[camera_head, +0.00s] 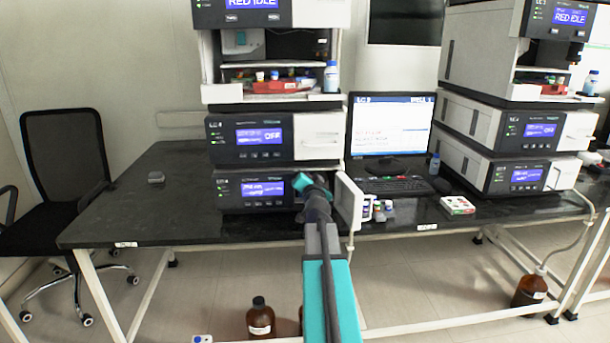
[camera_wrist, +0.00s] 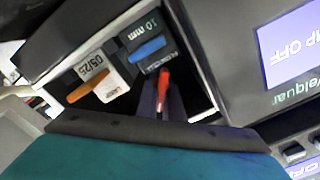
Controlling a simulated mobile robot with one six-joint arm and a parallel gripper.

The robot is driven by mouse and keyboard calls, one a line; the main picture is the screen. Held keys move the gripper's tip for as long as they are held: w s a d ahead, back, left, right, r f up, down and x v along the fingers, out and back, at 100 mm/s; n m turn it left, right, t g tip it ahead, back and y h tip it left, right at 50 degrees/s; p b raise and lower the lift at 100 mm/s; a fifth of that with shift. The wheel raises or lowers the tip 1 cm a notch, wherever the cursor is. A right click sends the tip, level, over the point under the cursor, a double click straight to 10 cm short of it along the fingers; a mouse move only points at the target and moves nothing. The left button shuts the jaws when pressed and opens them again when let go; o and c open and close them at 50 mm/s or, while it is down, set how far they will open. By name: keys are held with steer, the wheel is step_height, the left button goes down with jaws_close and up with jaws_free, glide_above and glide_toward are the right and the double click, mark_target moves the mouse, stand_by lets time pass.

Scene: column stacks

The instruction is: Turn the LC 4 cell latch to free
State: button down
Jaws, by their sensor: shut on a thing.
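The lowest module (camera_head: 229,194) of the left stack has its white front door (camera_head: 347,201) swung open to the right. In the wrist view its open bay holds a lamp cartridge (camera_wrist: 111,88) with an orange handle (camera_wrist: 87,87) and a cell cartridge marked 10 mm (camera_wrist: 142,33) with a blue handle (camera_wrist: 147,49). A red lever (camera_wrist: 163,88), apparently the cell latch, stands just below the cell cartridge. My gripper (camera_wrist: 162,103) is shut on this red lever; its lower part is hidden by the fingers. In the head view my gripper (camera_head: 318,190) is at the bay.
Small bottles (camera_head: 379,210) stand on the dark bench (camera_head: 150,215) right beside the open door. A red and white box (camera_head: 457,205), a keyboard (camera_head: 397,186) and a monitor (camera_head: 390,125) are further right. The bench's left part is mostly clear. Brown bottles stand on the floor.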

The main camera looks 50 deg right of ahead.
steer(key=shift+w+m, duration=0.1)
steer(key=shift+m, duration=0.5)
steer(key=c, duration=1.9)
jaws_free()
